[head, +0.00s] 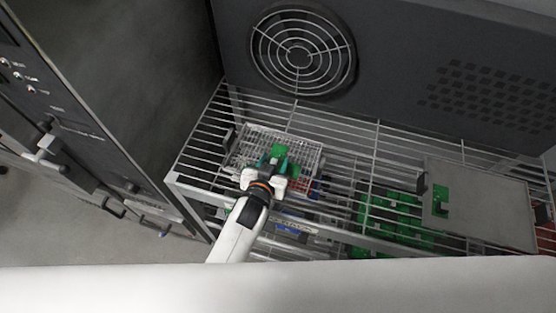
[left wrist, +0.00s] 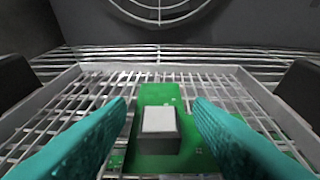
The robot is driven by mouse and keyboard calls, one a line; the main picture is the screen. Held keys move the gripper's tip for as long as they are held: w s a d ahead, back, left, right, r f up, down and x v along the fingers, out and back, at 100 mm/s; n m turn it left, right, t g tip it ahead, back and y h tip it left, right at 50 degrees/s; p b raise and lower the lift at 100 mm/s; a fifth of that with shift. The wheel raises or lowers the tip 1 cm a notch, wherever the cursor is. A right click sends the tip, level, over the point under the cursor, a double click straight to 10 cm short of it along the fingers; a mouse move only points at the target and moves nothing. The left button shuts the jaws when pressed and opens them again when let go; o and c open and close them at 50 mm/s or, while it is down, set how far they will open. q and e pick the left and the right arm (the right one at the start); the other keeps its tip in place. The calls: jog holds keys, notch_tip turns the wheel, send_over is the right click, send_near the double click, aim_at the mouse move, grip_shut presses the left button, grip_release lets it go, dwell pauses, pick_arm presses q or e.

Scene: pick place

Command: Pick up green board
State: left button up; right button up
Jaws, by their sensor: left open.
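The green board (head: 279,151) lies in a wire basket (head: 310,150) on the upper wire shelf. In the left wrist view the green board (left wrist: 160,97) carries a pale grey block (left wrist: 160,130) on its near part. My left gripper (head: 272,165) is over the basket at the board. The board's near end is partly cut off by the frame. My right gripper is not in view.
The wire basket's rim surrounds the board, with dark handles at its sides. A grey flat panel (head: 490,210) with a small green piece lies on the shelf at right. More green boards (head: 390,215) show below the bars. A fan grille (head: 301,55) is on the back wall.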

pick_arm(q)
grip_shut()
